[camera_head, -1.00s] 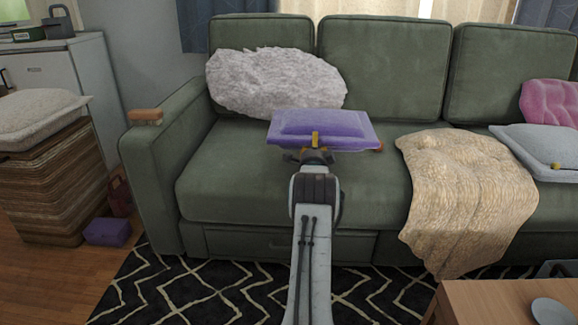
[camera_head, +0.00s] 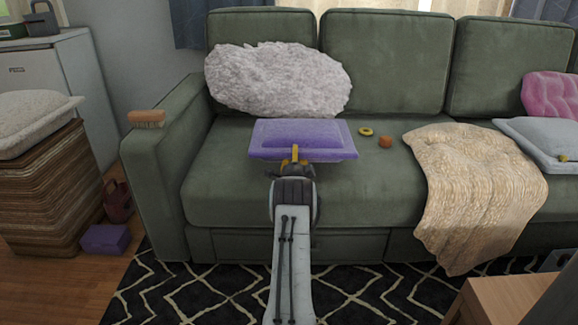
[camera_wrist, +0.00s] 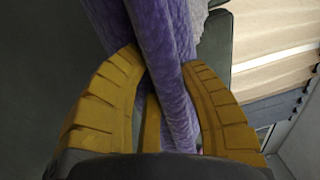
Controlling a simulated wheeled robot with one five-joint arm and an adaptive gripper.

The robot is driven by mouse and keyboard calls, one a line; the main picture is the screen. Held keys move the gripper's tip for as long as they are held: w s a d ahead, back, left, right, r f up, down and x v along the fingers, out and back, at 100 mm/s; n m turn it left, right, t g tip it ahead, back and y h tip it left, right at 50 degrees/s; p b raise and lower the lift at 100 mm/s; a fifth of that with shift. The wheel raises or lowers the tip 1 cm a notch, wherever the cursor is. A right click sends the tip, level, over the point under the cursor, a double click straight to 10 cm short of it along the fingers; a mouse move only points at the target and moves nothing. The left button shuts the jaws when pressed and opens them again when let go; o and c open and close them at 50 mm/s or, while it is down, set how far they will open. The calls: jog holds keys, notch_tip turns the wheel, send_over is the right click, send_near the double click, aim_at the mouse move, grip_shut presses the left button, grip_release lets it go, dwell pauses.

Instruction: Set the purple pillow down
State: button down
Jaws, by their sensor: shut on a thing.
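The purple pillow (camera_head: 306,137) is a flat rectangle with a raised border, in front of the left seat of the green sofa in the head view. My gripper (camera_head: 295,157) is shut on its near edge. In the wrist view the yellow fingers (camera_wrist: 163,80) pinch the purple fabric (camera_wrist: 172,50) between them. The pillow appears at or just above the seat cushion (camera_head: 220,180); I cannot tell whether it touches. Its far side lies near the fluffy white pillow (camera_head: 280,80).
A yellow ring (camera_head: 366,131) and an orange object (camera_head: 385,142) lie on the seat right of the pillow. A beige blanket (camera_head: 475,195) drapes over the seat farther right. A brush (camera_head: 146,118) rests on the left armrest. A wooden table (camera_head: 500,300) stands at lower right.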

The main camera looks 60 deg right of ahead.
jog(key=shift+f, duration=2)
jog(key=c, duration=0.8)
grip_release()
jog(key=shift+f, duration=0.1)
jog(key=p+v, duration=0.9)
jog(key=v, duration=0.3)
jog(key=shift+p, duration=0.3)
